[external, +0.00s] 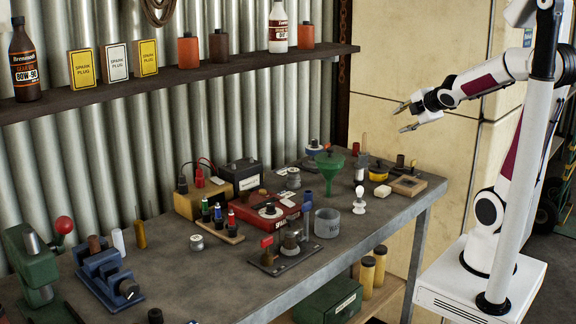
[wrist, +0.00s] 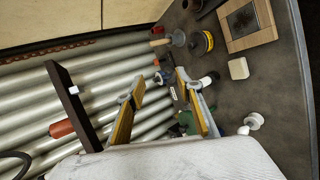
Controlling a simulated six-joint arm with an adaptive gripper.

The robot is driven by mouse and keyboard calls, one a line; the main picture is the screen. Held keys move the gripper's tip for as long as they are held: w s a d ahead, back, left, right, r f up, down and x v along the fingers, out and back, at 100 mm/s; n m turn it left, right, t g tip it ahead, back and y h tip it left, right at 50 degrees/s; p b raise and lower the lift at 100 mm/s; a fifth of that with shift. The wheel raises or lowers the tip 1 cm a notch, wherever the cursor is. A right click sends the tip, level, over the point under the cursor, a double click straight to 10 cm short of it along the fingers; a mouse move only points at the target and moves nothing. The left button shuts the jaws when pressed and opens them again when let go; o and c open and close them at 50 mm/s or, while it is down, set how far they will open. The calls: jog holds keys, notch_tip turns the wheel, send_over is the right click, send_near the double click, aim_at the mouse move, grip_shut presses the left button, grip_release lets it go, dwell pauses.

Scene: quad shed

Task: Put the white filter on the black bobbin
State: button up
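My gripper (external: 403,117) is open and empty, high in the air to the right of the bench; its two yellow-padded fingers (wrist: 160,79) stand apart in the wrist view. A slim white cylinder (external: 118,241) stands upright on the bench behind the blue vise. A white, round-topped piece (external: 359,200) stands near the right part of the bench and also shows in the wrist view (wrist: 252,122). I cannot tell which of these is the white filter. A small dark piece (external: 155,316) at the front edge may be the black bobbin, but it is partly cut off.
The grey bench (external: 225,280) is crowded. A green funnel (external: 330,162), a grey cup (external: 327,223), a red box (external: 265,213) and a blue vise (external: 108,277) stand on it. A shelf (external: 200,70) with bottles and boxes hangs above. Bare bench lies along the front middle.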

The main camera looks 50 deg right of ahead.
jog(key=s+a+f+m+g+y, duration=0.2)
jog(key=s+a+m, duration=0.5)
jog(key=s+a, duration=0.2)
jog(key=s+a+f+m+g+y, duration=0.2)
jog(key=s+a+f+m, duration=0.1)
jog(key=s+a+m, duration=0.4)
jog(key=s+a, duration=0.1)
jog(key=s, duration=0.2)
jog(key=shift+a+f+g+y, duration=0.15)
jog(key=shift+a+g+y, duration=0.2)
jog(key=shift+g+y, duration=0.05)
jog(key=shift+s, duration=0.1)
